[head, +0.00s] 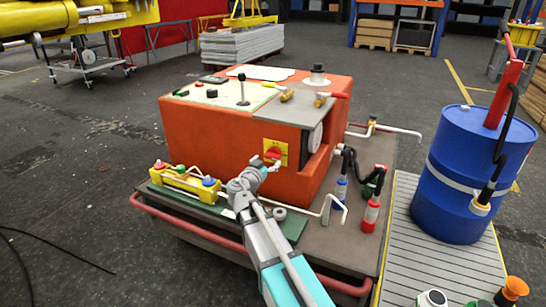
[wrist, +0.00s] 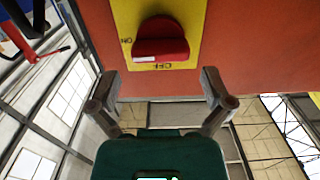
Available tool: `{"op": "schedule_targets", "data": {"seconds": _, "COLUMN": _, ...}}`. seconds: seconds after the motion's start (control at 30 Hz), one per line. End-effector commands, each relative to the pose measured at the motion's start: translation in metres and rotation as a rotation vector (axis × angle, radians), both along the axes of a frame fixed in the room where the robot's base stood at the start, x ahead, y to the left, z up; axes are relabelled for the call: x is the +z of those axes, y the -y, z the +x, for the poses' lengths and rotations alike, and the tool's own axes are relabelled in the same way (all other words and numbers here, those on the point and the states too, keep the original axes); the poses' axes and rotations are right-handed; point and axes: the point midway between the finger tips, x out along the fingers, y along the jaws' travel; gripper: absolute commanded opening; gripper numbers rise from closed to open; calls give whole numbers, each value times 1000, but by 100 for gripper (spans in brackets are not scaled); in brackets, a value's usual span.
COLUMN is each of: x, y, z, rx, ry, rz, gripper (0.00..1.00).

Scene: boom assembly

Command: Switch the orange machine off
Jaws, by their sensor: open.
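The orange machine (head: 215,135) stands on a low cart in the head view. Its red rotary switch (head: 272,154) sits on a yellow plate (head: 282,147) on the front face. In the wrist view the red switch (wrist: 161,40) is large, with upside-down ON lettering at its left and OFF lettering below it. A white mark shows on the knob's lower left end. My gripper (wrist: 160,88) is open and empty, its two fingers apart and just below the switch in that view. In the head view my gripper (head: 262,167) is close in front of the plate, not visibly touching the knob.
A yellow block with coloured buttons (head: 186,179) lies left of my gripper on the cart. A blue barrel (head: 462,175) stands farther right. Open floor lies at the left.

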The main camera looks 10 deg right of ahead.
Motion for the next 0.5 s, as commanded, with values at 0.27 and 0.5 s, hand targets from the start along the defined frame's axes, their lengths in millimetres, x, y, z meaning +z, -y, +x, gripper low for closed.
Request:
{"op": "schedule_targets", "data": {"seconds": 0.27, "x": 0, "y": 18, "z": 25, "rx": 0, "ry": 0, "rz": 0, "gripper": 100}}
{"op": "schedule_targets", "data": {"seconds": 0.5, "x": 0, "y": 21, "z": 29, "rx": 1, "ry": 0, "rz": 0, "gripper": 100}}
